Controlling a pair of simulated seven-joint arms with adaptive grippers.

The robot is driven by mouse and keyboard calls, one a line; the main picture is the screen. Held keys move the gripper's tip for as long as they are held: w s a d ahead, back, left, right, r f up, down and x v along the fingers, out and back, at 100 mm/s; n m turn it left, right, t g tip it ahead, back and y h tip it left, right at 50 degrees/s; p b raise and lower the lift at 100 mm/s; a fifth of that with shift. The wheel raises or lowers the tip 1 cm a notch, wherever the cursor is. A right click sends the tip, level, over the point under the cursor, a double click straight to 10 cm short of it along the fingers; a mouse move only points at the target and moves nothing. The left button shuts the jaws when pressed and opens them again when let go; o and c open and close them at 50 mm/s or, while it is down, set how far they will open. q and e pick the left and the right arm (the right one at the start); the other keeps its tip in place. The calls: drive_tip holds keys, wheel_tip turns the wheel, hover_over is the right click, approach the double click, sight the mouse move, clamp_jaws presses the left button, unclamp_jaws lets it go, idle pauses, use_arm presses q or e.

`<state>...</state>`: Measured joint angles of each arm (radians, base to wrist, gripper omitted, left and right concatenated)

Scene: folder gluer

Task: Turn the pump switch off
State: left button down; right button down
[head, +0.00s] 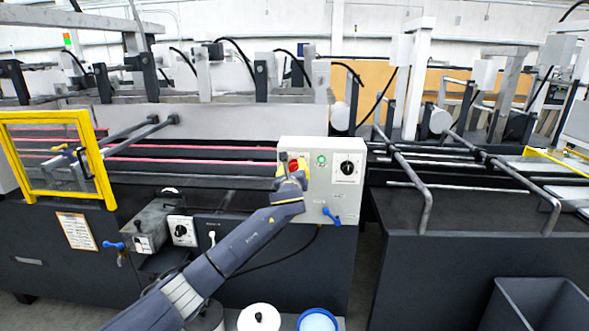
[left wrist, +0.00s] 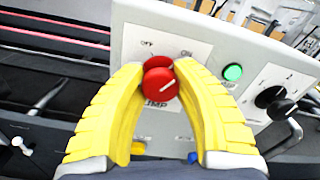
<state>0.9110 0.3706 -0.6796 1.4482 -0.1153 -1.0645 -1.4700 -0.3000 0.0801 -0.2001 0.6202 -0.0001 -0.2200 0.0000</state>
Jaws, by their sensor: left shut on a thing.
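The pump switch is a red knob (left wrist: 160,80) on a pale control panel (head: 322,195). In the left wrist view it sits between OFF and ON labels, with part of the word PUMP below. A white line on its face slants up to the right, toward the ON side. My left gripper (left wrist: 158,72) has its two yellow fingers closed around the knob, one on each side. In the head view, the left gripper (head: 291,170) covers part of the red knob (head: 296,165). My right gripper is in neither view.
A green lamp (head: 321,159) and a black rotary knob (head: 347,168) sit right of the switch. A blue-handled valve (head: 331,215) is below them. A yellow-framed guard (head: 112,190) stands at left. Metal rails (head: 425,195) stick out at right.

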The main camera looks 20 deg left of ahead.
use_arm(q)
drive_tip(key=n, duration=0.7)
drive_tip(key=shift+a+n, duration=0.1)
drive_tip(key=shift+n, duration=0.3)
drive_tip(key=n, duration=0.6)
drive_tip(key=shift+a+f, duration=0.1)
idle(0.5)
drive_tip(key=c, duration=1.2)
unclamp_jaws()
drive_tip(key=shift+a, duration=0.15)
drive_tip(key=o, duration=0.3)
